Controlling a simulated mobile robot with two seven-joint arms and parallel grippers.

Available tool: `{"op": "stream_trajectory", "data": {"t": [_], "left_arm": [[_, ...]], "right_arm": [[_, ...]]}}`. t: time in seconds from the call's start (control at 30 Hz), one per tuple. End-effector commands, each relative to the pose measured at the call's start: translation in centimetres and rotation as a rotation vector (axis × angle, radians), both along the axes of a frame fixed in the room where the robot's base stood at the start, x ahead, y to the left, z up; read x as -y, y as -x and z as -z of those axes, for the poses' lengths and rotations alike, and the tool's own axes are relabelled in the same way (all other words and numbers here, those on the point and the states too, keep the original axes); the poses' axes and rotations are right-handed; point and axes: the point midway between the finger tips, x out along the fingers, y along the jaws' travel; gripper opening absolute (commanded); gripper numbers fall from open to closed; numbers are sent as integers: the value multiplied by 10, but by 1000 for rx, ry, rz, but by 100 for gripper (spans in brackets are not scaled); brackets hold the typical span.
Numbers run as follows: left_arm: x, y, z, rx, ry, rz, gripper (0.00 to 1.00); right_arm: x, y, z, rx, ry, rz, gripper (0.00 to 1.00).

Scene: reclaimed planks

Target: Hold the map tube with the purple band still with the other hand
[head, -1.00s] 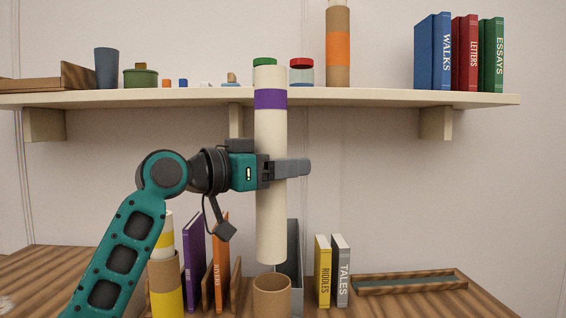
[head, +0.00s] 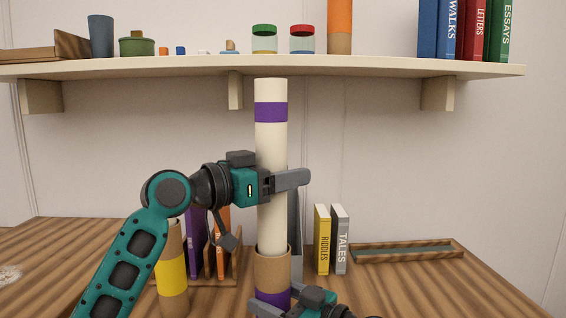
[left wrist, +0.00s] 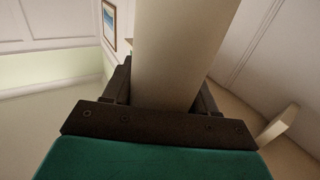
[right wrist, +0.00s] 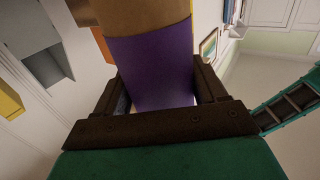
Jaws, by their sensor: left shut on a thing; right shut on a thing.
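The map tube with the purple band (head: 272,268) is a brown cardboard cylinder standing upright at the front of the desk. Its purple band (right wrist: 150,62) shows close up in the right wrist view. A long cream roll with its own purple band (head: 271,180) stands upright above it, its lower end inside the tube's mouth. My left gripper (head: 288,181) is shut on the roll at mid-height; the left wrist view shows the cream roll (left wrist: 182,50) between its fingers. My right gripper (head: 270,304) is shut on the tube at its purple band, low down.
A shelf (head: 380,68) above holds jars, books and an orange-banded tube (head: 340,22). A yellow-banded tube (head: 172,276) and upright books stand left of the map tube. Two books (head: 330,240) and a shallow tray (head: 408,251) are on the right.

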Motion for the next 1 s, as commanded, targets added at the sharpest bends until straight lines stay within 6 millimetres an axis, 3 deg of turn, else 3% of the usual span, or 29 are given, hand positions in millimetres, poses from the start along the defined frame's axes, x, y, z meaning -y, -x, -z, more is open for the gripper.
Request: {"op": "stream_trajectory", "data": {"t": [1.0], "left_arm": [[0, 0, 71, -1, 0, 0, 26]], "right_arm": [[0, 0, 0, -1, 1, 0, 41]]}}
